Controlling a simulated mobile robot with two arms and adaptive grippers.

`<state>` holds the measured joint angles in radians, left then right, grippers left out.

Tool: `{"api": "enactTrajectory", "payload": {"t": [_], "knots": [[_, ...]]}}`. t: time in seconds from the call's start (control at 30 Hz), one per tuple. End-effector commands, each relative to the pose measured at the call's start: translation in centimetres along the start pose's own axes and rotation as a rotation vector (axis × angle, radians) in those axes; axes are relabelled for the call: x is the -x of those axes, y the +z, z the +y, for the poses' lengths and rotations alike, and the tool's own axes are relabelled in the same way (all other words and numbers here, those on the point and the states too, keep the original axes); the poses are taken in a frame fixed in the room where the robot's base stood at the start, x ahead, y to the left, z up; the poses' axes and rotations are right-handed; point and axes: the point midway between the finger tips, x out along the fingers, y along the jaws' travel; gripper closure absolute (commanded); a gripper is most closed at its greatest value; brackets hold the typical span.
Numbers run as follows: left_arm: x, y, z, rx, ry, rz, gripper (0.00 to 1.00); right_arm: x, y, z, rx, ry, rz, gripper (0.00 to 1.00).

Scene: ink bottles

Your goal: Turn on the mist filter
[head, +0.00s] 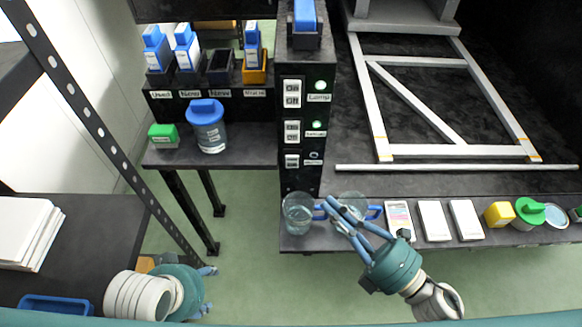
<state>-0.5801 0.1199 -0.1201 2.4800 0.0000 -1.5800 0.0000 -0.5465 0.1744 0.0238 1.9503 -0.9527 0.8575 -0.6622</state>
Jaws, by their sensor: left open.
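A black switch column (303,135) stands at the middle, with three labelled switches. The top switch (292,93), labelled Lamp, has a lit green light. The middle switch (292,132) also has a lit green light. The bottom switch (292,161) has a dark indicator (314,155); its label is too small to read surely. My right gripper (332,206) is below the column, its fingers over a glass cup (350,203); whether they grip anything is unclear. My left gripper (211,288) is open and low at the left, away from the column.
Another glass cup (297,215) stands left of the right fingers. White boxes (433,220), a yellow bottle (498,214) and a green-capped jar (527,213) line the front shelf. A blue-lidded jar (208,126) and a green-topped bottle (163,136) stand on the left shelf. A slanted perforated post (85,112) rises at left.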

Motion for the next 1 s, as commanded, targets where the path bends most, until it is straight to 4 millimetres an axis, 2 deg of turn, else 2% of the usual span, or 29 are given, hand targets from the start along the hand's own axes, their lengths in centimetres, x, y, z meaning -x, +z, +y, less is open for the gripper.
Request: {"api": "enactTrajectory", "payload": {"t": [0.27,0.7,0.83,1.0], "knots": [[0.0,0.0,0.0,0.0,0.0,0.0,0.44,-0.8,0.1,0.1,-0.002,0.002,-0.002,1.0],[0.2,-0.1,0.0,0.0,0.0,0.0,0.44,-8.1,0.1,0.1,-0.001,0.003,-0.003,1.0],[0.2,-0.1,0.0,0.0,0.0,0.0,0.44,-9.5,0.1,0.1,-0.002,0.002,-0.002,1.0],[0.2,-0.1,0.0,0.0,0.0,0.0,0.44,-10.1,0.1,0.1,-0.002,0.0,-0.003,1.0]]}}
